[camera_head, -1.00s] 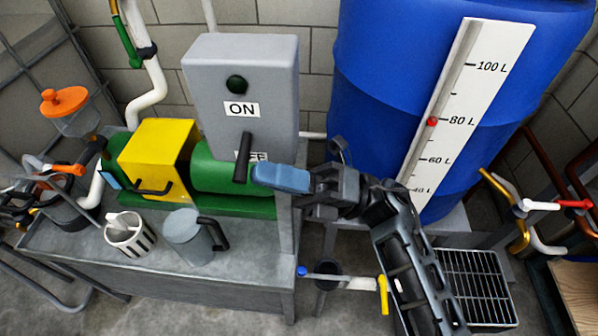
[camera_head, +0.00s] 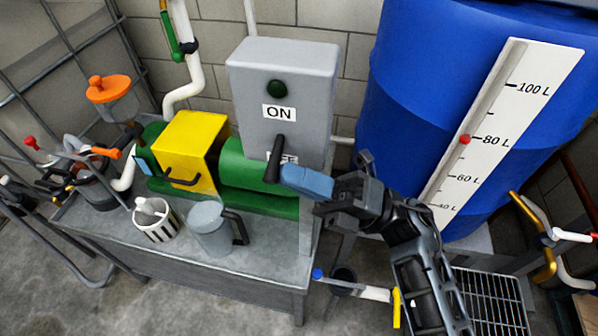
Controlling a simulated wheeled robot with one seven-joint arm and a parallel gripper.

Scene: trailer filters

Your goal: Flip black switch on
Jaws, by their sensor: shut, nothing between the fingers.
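The black switch (camera_head: 275,158) is a lever on the front of a grey box (camera_head: 315,80). It points downward, over the lower label, which is partly hidden behind it. A white ON label (camera_head: 279,112) and a dark green round lamp or button (camera_head: 277,89) are above it. My gripper (camera_head: 290,176) has blue fingers, shut and empty. Its fingertips are just right of the lever's lower end, very close to it; I cannot tell whether they touch.
A green and yellow machine (camera_head: 192,143) stands left of the box on a grey table (camera_head: 150,250). A grey jug (camera_head: 211,232) and a striped cup (camera_head: 155,222) stand in front. A large blue tank (camera_head: 425,90) is at the right, behind my arm.

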